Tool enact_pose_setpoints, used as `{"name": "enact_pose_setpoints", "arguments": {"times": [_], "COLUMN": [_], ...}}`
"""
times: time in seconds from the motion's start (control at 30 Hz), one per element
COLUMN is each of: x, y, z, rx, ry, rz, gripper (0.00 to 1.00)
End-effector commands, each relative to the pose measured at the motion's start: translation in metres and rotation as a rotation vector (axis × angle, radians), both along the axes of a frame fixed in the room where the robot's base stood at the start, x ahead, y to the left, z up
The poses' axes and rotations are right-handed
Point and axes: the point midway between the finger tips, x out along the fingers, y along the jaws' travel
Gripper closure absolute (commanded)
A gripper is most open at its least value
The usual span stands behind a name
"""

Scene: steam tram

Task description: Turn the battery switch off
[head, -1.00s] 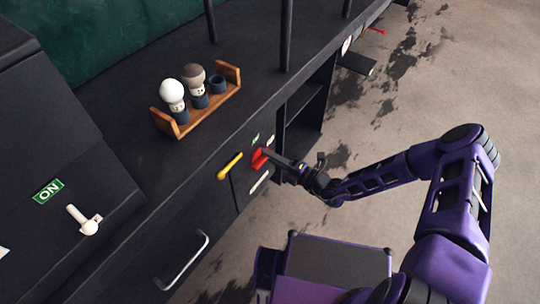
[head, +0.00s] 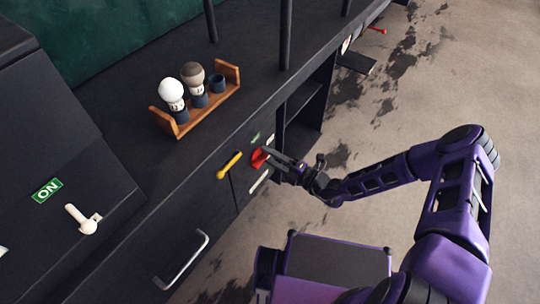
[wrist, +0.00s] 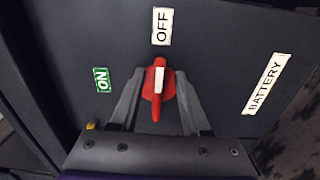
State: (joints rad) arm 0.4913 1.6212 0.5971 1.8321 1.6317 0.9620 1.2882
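The battery switch is a red knob (wrist: 157,92) with a white pointer line, set on a dark panel. In the wrist view its line points up at the white OFF label (wrist: 162,26). The green ON label (wrist: 102,79) is to its left, and a white BATTERY label (wrist: 266,85) is to its right. The red knob also shows in the head view (head: 258,159). My gripper (wrist: 161,76) is open, with one finger on each side of the knob. Whether the fingertips touch it is hard to tell. It also shows in the head view (head: 270,156).
A yellow handle (head: 230,165) sits just left of the switch. A wooden rack (head: 183,122) with small figures stands on the ledge above. A white lever (head: 82,219) by another ON sign (head: 47,190) is at left. Open floor (head: 450,90) lies on the right.

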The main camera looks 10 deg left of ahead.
Motion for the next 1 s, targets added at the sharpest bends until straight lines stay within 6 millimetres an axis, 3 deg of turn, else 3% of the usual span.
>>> {"name": "enact_pose_setpoints", "arguments": {"times": [0.37,1.0], "x": [-0.002,-0.056], "y": [-0.009,-0.138], "z": [0.001,0.001], "rx": [0.000,0.000], "ry": [-0.002,-0.001], "rz": [-0.003,-0.003], "gripper": [0.54,0.54]}}
